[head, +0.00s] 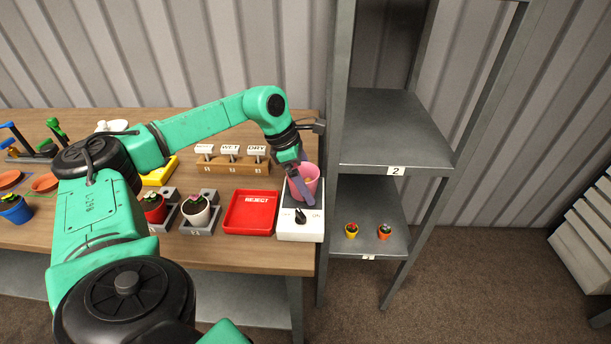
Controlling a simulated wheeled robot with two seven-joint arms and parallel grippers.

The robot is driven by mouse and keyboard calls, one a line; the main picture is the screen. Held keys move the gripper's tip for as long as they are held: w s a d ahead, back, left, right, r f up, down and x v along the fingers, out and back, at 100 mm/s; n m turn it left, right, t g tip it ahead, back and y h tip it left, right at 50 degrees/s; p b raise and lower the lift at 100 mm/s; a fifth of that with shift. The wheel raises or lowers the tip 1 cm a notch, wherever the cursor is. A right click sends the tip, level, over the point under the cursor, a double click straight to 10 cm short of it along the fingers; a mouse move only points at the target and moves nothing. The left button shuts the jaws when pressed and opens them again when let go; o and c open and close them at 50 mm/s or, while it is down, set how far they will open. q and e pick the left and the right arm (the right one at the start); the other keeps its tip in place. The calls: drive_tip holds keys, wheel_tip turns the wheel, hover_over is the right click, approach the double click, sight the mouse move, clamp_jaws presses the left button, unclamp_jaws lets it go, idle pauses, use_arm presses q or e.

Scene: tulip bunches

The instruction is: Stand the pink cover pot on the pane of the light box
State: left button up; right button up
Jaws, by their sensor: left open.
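The pink cover pot (311,181) stands upright at the back part of the white light box (301,232), at the right end of the wooden table. It appears to rest on the box's pane, which is mostly hidden by the pot and my gripper. My left gripper (303,192) is open at the pot, with a finger in front of its near left side. Whether the fingers touch the pot I cannot tell. The light box's front carries a black knob (301,216) with OFF and ON labels. My right gripper is not in view.
A red REJECT tray (250,212) lies left of the light box. Potted plants, one white (196,210) and one red (153,208), stand in grey holders. A wooden sign rack (233,164) is behind. A grey shelf unit (392,130) stands close on the right.

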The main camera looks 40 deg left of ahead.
use_arm(q)
drive_tip(key=v, duration=1.2)
drive_tip(key=shift+r, duration=0.15)
